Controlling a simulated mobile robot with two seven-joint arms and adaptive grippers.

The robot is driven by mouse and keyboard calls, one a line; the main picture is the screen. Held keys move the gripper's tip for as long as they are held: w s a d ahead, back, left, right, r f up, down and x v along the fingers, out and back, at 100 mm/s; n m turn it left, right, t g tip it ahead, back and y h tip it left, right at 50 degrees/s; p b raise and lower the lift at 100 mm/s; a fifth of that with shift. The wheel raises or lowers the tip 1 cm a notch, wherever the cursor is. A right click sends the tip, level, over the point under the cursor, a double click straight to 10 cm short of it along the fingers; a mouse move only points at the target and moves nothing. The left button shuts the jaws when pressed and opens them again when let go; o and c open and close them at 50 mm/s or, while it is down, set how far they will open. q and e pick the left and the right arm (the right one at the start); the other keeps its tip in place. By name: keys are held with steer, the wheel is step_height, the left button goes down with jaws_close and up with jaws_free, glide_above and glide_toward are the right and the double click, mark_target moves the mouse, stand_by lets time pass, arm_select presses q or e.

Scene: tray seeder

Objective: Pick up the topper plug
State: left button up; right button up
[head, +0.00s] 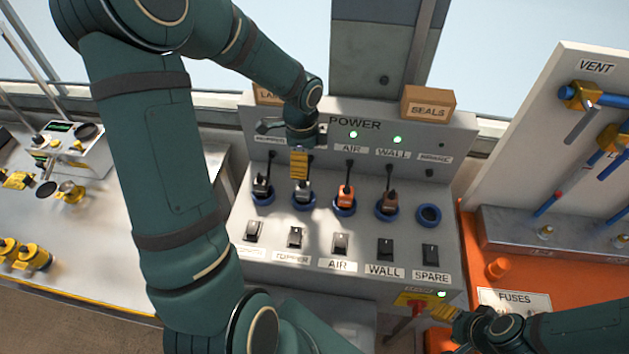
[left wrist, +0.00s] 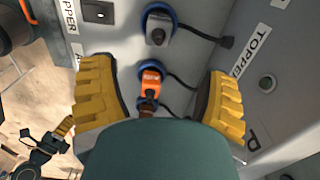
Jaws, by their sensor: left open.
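The topper plug (head: 302,190) is grey and sits in a blue-ringed socket on the power panel, second from the left. In the left wrist view the grey plug (left wrist: 157,30) is at the top, beyond my fingertips. My left gripper (head: 299,165) is just above the topper plug in the head view, apparently not gripping it. In the left wrist view its yellow fingers (left wrist: 160,95) are wide apart and empty, with the orange air plug (left wrist: 151,80) showing between them. My right gripper (head: 444,312) is at the lower right, near a red handle; its jaw opening is unclear.
A dark plug (head: 262,187) stands left of the topper plug; the orange and brown (head: 388,204) plugs stand right. The spare socket (head: 428,215) is empty. Switches (head: 340,243) line the lower panel. A seals box (head: 428,103) sits on top. Cords run behind the plugs.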

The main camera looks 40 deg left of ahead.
mark_target(303, 182)
arm_select(q)
steer(key=f, duration=0.5)
steer(key=f+b, duration=0.1)
steer(key=f, duration=0.2)
steer(key=shift+s+f, duration=0.25)
steer(key=shift+f, duration=0.1)
steer(key=shift+a+f+b, duration=0.1)
steer(key=shift+f+b, duration=0.3)
steer(key=shift+f, duration=2)
steer(key=shift+c, duration=0.2)
jaws_close()
